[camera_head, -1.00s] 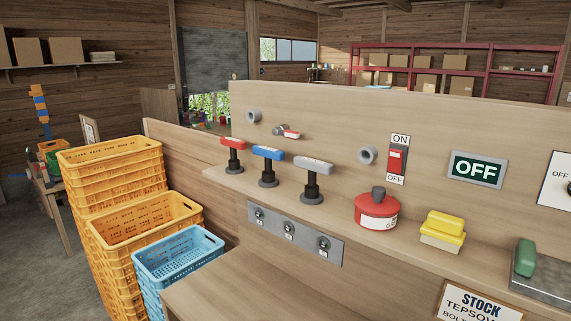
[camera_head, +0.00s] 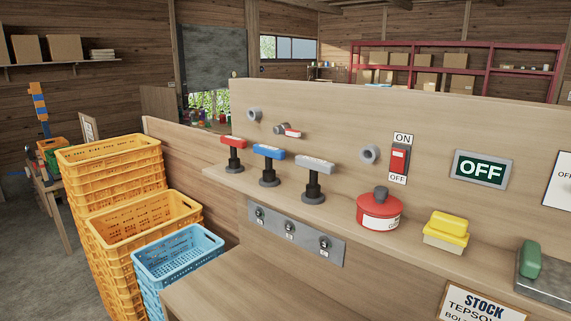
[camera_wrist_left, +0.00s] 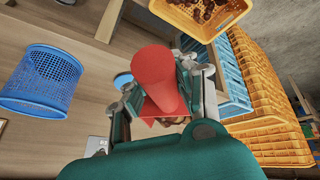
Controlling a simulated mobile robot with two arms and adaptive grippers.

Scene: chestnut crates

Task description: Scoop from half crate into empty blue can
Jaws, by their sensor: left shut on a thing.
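In the left wrist view my left gripper (camera_wrist_left: 163,98) is shut on a red scoop (camera_wrist_left: 155,65). A thick red cylindrical part of it shows between the fingers. Some brown pieces show just below it, partly hidden by the gripper. A yellow crate (camera_wrist_left: 226,24) with brown chestnuts in it is at the top right, apart from the gripper. A blue mesh can (camera_wrist_left: 40,82) is at the left, clear of the gripper; its inside is only partly seen. My right gripper is in neither view.
Stacked yellow crates (camera_head: 110,183) and a blue crate (camera_head: 178,272) stand left of the wooden bench. Its ledge carries three levers, a red canister (camera_head: 379,211) and a yellow block (camera_head: 446,228). A panel with an OFF sign (camera_head: 482,169) rises behind.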

